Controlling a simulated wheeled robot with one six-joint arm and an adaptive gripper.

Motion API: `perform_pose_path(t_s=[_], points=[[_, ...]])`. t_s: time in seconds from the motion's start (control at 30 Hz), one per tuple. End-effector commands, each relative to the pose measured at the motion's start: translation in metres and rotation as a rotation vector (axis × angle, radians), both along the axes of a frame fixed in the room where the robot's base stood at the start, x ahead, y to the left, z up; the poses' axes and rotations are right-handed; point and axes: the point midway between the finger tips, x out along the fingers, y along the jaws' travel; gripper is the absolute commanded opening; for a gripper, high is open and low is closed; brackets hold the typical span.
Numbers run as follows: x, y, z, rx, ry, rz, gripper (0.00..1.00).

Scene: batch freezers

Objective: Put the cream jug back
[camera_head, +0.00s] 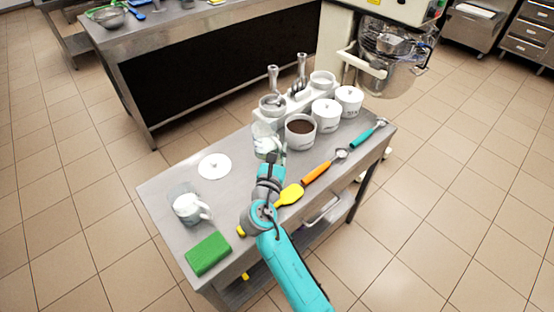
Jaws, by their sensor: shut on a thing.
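My gripper (270,158) is over the middle of the steel table, beside the white condiment stand. It is shut on a small whitish thing (264,143), partly hidden by the fingers. I cannot make out whether this is the cream jug, or whether it touches the table. A white jug with a handle (187,209) stands upright on the table's left part, well apart from my gripper. The stand (293,103) holds metal-handled tools and white pots at the back of the table.
A bowl of dark brown contents (300,139) and white lidded pots (327,110) stand right of my gripper. A white disc (215,167), green sponge (208,254), yellow spatula (289,195), orange-handled tool (316,173) and teal-handled scoop (366,134) lie on the table.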

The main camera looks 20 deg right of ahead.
Motion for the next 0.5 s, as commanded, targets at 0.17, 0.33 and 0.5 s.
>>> perform_pose_path(t_s=[0.17, 0.33, 0.5], points=[[0.000, 0.000, -0.013, -0.001, 0.000, 0.000, 0.00], [0.000, 0.000, -0.034, -0.002, 0.001, 0.000, 0.00], [0.000, 0.000, -0.047, 0.000, -0.002, 0.000, 0.00]])
